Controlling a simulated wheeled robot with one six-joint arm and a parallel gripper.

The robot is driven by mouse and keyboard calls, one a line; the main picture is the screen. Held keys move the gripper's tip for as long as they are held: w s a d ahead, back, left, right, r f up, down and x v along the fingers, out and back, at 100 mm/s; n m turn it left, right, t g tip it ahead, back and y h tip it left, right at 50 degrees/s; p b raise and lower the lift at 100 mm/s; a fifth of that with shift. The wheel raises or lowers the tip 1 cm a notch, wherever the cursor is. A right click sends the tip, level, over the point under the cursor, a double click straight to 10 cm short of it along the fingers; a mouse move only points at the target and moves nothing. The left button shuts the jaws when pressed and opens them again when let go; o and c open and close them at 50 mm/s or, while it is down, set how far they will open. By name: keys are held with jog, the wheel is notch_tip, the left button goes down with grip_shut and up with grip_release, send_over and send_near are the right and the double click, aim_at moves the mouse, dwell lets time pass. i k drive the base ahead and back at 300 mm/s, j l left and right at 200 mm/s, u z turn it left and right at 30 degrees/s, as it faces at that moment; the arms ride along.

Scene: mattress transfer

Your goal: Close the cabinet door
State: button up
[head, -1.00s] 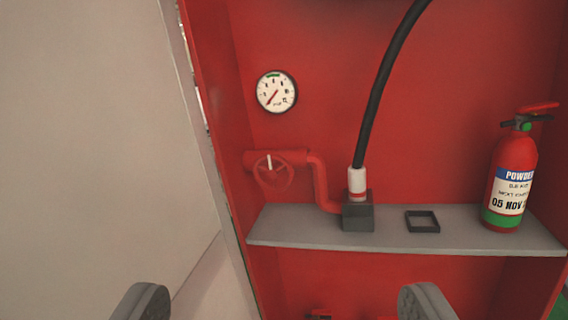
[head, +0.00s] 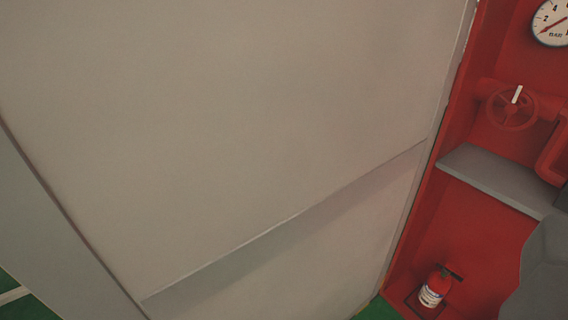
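The red cabinet (head: 455,225) stands open at the right edge of the head view, only its left part in frame. Inside are a red valve wheel (head: 512,108), part of a gauge (head: 551,22) and a grey shelf (head: 495,183). A large pale panel (head: 230,120) fills most of the view left of the cabinet opening; I cannot tell whether it is the door or a wall. One dark grey finger of my gripper (head: 545,270) shows at the lower right, in front of the cabinet. The other finger is not visible, and no contact shows.
A small red extinguisher (head: 436,288) stands low in the cabinet. A pale ledge (head: 290,232) runs slanting across the panel. A greyer strip (head: 50,225) borders it on the left. Green floor (head: 22,300) with a white line shows at the lower left.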

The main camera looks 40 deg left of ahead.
aim_at(160, 159)
jog(key=k+j+z, duration=0.3)
jog(key=k+j, duration=0.2)
jog(key=j, duration=0.2)
jog(key=k+j+z, duration=0.3)
jog(key=k+j, duration=0.25)
jog(key=j+z, duration=0.2)
jog(key=j, duration=0.65)
jog(key=k+j+z, duration=0.2)
jog(key=j, duration=0.6)
jog(key=i, duration=0.1)
